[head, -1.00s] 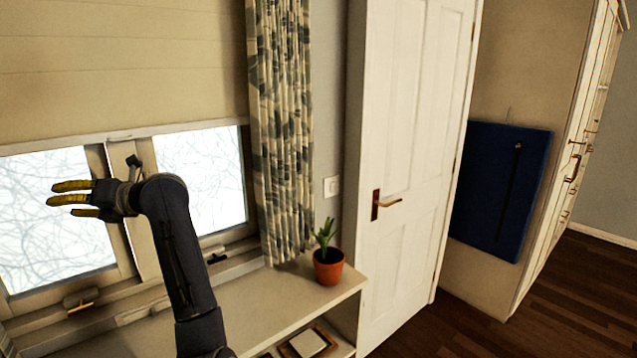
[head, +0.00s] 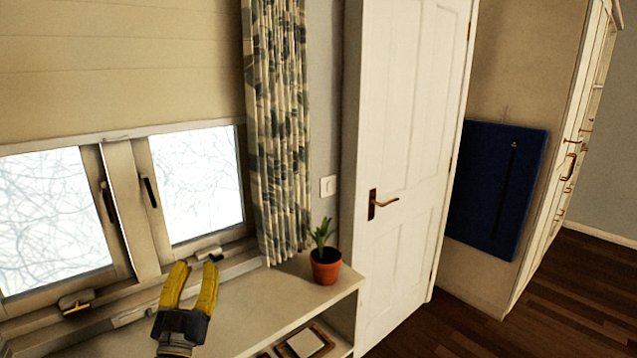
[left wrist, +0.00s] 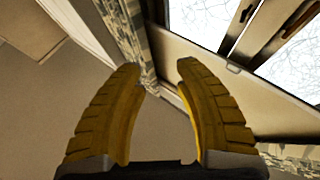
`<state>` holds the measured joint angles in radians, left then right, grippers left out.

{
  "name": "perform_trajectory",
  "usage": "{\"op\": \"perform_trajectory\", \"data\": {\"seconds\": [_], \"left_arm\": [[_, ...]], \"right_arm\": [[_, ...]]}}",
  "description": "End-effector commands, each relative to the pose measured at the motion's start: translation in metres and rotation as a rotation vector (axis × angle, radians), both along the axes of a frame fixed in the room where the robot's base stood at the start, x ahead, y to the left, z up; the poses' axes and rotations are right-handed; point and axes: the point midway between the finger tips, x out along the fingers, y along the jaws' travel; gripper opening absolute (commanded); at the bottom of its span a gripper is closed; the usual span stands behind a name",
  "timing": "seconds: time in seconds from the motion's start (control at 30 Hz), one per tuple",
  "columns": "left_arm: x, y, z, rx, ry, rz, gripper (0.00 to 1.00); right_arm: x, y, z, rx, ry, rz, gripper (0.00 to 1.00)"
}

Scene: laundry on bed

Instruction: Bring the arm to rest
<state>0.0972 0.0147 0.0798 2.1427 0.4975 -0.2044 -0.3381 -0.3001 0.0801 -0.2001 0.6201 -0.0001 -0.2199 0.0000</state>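My left gripper (head: 194,284) shows at the bottom of the head view, its yellow fingers pointing up in front of the shelf under the window. In the left wrist view its two fingers (left wrist: 160,72) stand apart with nothing between them. Most of the left arm is below the head view's edge. My right gripper is in neither view.
A potted plant (head: 326,266) stands on the shelf (head: 262,302) right of the gripper. Behind are the window (head: 197,183) and a patterned curtain (head: 277,135). A white door (head: 405,150) and a blue panel (head: 495,190) are further right.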

Motion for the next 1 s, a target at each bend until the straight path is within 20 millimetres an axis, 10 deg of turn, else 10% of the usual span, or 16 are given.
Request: {"op": "perform_trajectory", "data": {"seconds": [0.27,0.5,1.0], "left_arm": [[-0.058,-0.032,-0.162,0.341,0.527,0.008,0.33],[-0.155,-0.014,-0.273,0.597,0.958,0.071,0.33],[-0.289,0.035,-0.334,0.851,1.389,0.203,0.33]], "right_arm": [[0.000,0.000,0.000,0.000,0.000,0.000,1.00],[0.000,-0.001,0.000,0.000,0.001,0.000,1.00],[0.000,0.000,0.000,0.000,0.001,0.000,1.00]]}}
